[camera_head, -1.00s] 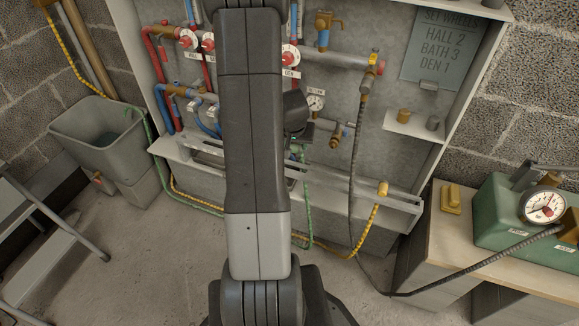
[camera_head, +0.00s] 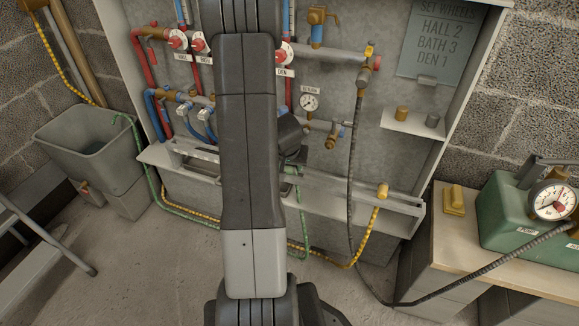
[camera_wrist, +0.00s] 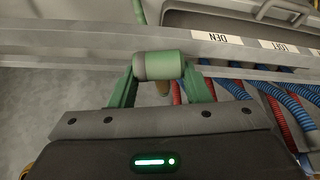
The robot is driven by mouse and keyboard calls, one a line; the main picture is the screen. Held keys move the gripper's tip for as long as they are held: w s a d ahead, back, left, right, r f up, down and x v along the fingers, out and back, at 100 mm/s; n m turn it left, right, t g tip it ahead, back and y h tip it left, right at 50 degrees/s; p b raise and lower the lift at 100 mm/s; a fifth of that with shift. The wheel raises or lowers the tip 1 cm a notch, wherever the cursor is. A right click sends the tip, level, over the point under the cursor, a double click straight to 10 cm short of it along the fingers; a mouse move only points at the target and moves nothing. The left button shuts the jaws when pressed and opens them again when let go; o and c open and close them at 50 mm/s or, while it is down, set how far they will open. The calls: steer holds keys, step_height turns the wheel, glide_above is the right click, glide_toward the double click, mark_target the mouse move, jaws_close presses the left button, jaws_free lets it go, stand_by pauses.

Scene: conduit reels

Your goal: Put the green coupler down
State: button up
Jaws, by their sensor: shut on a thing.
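In the wrist view, the green coupler (camera_wrist: 166,65), a short cylinder with a grey end band, lies crosswise between the two green fingers of my gripper (camera_wrist: 158,72), which is shut on it. A green hose (camera_wrist: 138,12) shows just above the coupler, and a brownish tip shows below it. The coupler appears in front of a grey ledge rail (camera_wrist: 95,43); I cannot tell whether it touches it. The green hose (camera_head: 303,222) hangs at the ledge's front there.
The grey ledge (camera_head: 325,200) runs below red and blue pipes. Labels reading DEN and LOFT (camera_wrist: 280,45) mark a rail in the wrist view. A yellow hose (camera_head: 371,235) and a black hose (camera_head: 352,190) hang at the right. A green gauge box (camera_head: 507,212) stands on the bench.

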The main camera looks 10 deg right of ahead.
steer(key=shift+f, duration=0.2)
steer(key=o, duration=1.1)
steer(key=shift+r, duration=0.1)
steer(key=shift+c, duration=0.2)
steer(key=p+v, duration=0.5)
steer(key=v, duration=0.7)
steer(key=shift+p, duration=0.35)
steer(key=b+x, duration=0.6)
steer(key=x, duration=0.6)
steer(key=shift+s, duration=0.1)
step_height(320, 180, up, 3)
steer(key=p, duration=0.3)
steer(key=shift+r, duration=0.2)
